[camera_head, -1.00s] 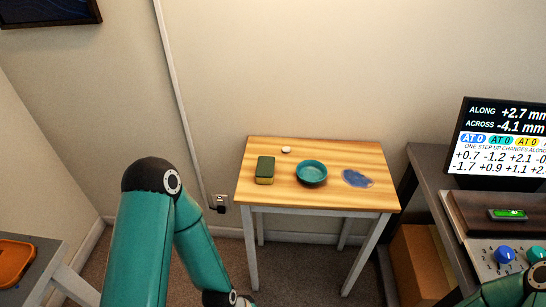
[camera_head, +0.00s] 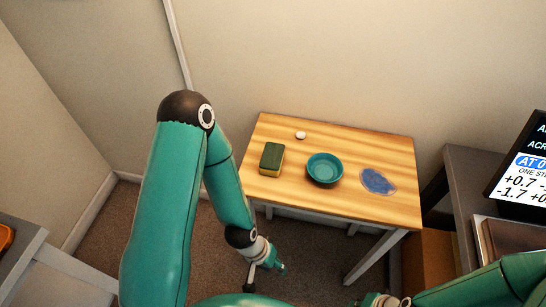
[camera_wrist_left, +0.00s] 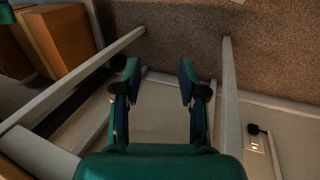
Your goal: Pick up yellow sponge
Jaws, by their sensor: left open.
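The yellow sponge (camera_head: 271,159) lies on the left part of the wooden table, its dark green scouring side up and a yellow edge showing at the front. My left gripper (camera_head: 267,278) is in front of and below the tabletop in the head view, apart from the sponge. In the left wrist view the left gripper (camera_wrist_left: 159,80) is open with nothing between its fingers, and the sponge does not show there. My right arm comes in at the lower right of the head view; its fingers cannot be made out clearly.
The wooden table (camera_head: 300,205) also bears a teal bowl (camera_head: 325,169), a blue patch (camera_head: 378,181) and a small white round thing (camera_head: 300,135). A dark desk with a screen (camera_head: 522,170) stands at the right. A cardboard box (camera_head: 428,262) is beneath it. Carpet is free at the left.

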